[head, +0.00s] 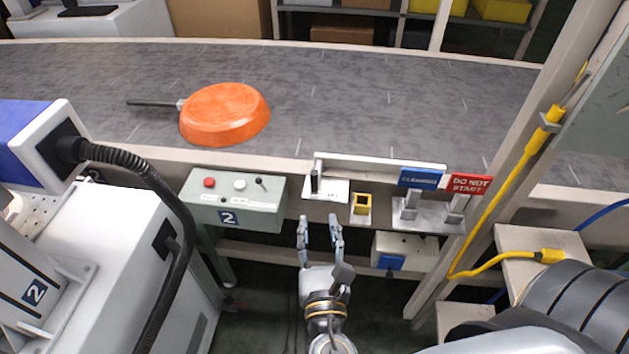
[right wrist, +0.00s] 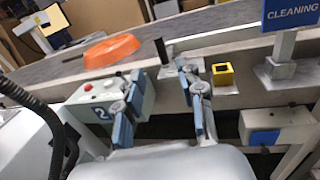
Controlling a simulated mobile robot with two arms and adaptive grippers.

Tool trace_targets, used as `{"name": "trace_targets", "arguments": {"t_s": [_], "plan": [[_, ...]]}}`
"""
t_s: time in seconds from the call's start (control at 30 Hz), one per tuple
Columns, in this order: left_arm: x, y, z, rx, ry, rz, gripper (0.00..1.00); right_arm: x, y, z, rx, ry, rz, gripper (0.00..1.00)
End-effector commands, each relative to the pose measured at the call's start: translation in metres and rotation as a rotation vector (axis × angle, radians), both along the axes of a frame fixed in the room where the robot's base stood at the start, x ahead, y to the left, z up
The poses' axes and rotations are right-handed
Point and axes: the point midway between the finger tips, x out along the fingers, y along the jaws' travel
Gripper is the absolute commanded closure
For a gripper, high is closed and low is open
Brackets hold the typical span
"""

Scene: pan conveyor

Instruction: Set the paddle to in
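The paddle appears to be the long white bar (head: 380,164) along the conveyor's near edge, with an upright black handle (head: 315,180) at its left end above a small white labelled plate (head: 327,190). The label is too small to read. The handle also shows in the right wrist view (right wrist: 162,50). My right gripper (head: 320,220) is open and empty, below and in front of the plate, fingers pointing toward the conveyor. In the right wrist view its two fingers (right wrist: 160,74) stand apart, with the handle beyond them. My left gripper is not in view.
A green control box (head: 238,216) with buttons and a switch stands left of the gripper. A yellow square socket (head: 361,204), a blue sign (head: 422,178) and a red "DO NOT START" sign (head: 470,185) stand right. An orange pan (head: 225,115) lies on the conveyor (head: 400,100).

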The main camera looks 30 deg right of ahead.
Motion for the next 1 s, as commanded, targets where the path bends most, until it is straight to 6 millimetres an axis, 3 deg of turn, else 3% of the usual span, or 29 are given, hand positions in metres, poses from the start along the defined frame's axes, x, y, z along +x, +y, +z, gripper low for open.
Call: {"name": "trace_targets", "arguments": {"t_s": [0.6, 0.8, 1.0], "plan": [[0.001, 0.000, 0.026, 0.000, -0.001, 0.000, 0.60, 0.105, -0.043, 0.003, 0.002, -0.002, 0.001, 0.62], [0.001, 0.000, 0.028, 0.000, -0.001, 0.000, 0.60, 0.122, -0.050, 0.001, 0.002, -0.001, 0.002, 0.62], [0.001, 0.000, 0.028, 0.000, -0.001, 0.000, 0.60, 0.125, -0.052, 0.000, 0.003, 0.000, 0.002, 0.62]]}}
